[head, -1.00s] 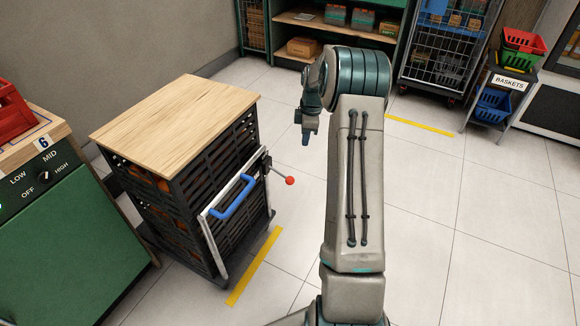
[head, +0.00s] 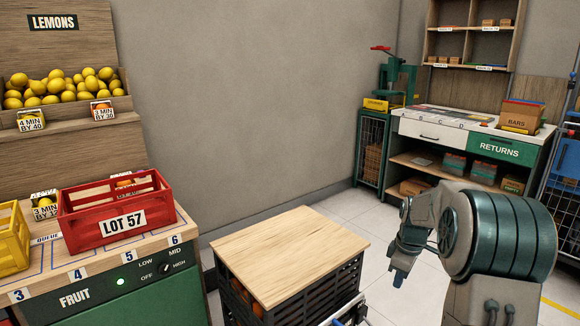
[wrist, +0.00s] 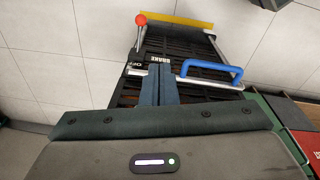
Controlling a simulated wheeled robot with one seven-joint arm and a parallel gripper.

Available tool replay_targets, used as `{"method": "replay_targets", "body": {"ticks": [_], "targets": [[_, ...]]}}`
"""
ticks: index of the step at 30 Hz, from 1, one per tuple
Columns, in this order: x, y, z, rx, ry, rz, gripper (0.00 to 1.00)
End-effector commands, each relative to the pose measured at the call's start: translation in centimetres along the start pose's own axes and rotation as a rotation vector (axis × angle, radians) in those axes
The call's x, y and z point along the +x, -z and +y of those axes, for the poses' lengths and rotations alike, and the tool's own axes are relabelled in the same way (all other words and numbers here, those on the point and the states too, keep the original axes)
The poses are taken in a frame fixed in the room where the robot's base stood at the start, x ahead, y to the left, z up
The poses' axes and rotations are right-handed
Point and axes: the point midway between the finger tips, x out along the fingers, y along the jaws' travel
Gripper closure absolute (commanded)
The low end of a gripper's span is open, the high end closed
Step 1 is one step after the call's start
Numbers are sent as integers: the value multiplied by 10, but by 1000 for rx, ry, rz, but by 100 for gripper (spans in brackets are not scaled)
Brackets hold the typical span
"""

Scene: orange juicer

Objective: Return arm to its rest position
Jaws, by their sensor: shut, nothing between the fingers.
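My gripper (head: 399,277) hangs at the end of my folded arm, to the right of the wood-topped crate stack in the head view. Its fingers are shut with nothing between them. In the wrist view the shut gripper (wrist: 159,82) points toward the crate cart. That cart has a blue handle (wrist: 208,68), a lever with a red ball (wrist: 140,19) and a plate marked BRAKE. In the head view the wooden top (head: 290,255) is bare, and the lower part of the cart is cut off by the frame edge.
A green FRUIT counter (head: 120,285) with a red LOT 57 crate (head: 88,233) stands at the left, lemons (head: 75,88) behind it. A RETURNS bench (head: 440,130) stands at the back right. Pale floor (head: 350,207) lies open between cart and bench.

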Motion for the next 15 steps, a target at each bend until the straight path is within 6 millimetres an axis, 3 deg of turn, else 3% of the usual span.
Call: {"method": "replay_targets", "body": {"ticks": [1,3,9,15], "targets": [[-32,5,-17,37,-14,-2,100],[-59,8,-40,104,-30,-3,100],[-127,10,-107,301,-72,9,100],[-181,0,-176,500,-103,42,100]]}}
